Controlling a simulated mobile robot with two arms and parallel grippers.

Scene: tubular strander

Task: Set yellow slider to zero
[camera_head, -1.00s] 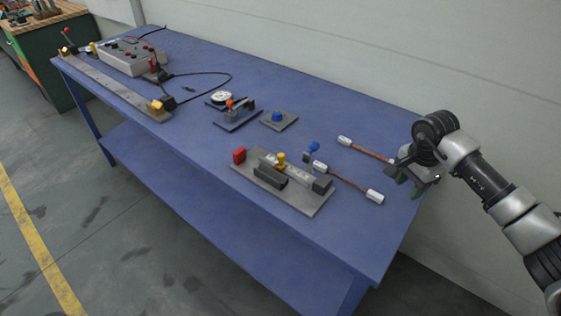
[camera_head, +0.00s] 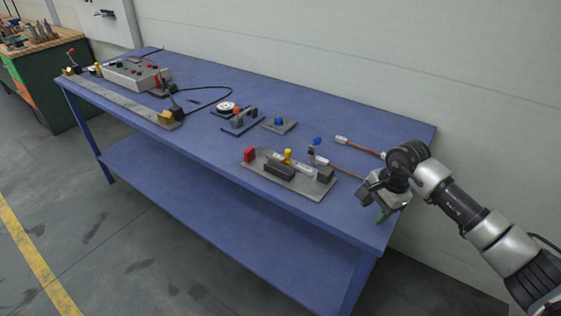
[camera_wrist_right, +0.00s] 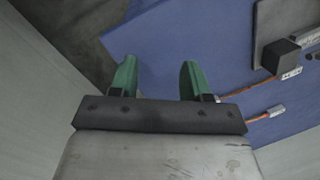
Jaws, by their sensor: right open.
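The yellow slider (camera_head: 287,155) stands up from a light scale bar on a grey base plate (camera_head: 312,190) on the blue table. A red block (camera_head: 249,155) sits at the plate's left end, and a dark block (camera_head: 325,174) at its right end. My right gripper (camera_head: 382,214) is right of this plate, over the table's right front part, open and empty. In the right wrist view its green fingers (camera_wrist_right: 158,78) are apart with nothing between them. The plate's corner with the dark block shows at that view's upper right. The left gripper is not in view.
Cables with white ends (camera_head: 341,140) lie between the plate and my right arm. A blue knob plate (camera_head: 279,123), a dial device (camera_head: 240,118) and a grey control box (camera_head: 132,75) stand farther left. The wall runs behind the blue table (camera_head: 210,165).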

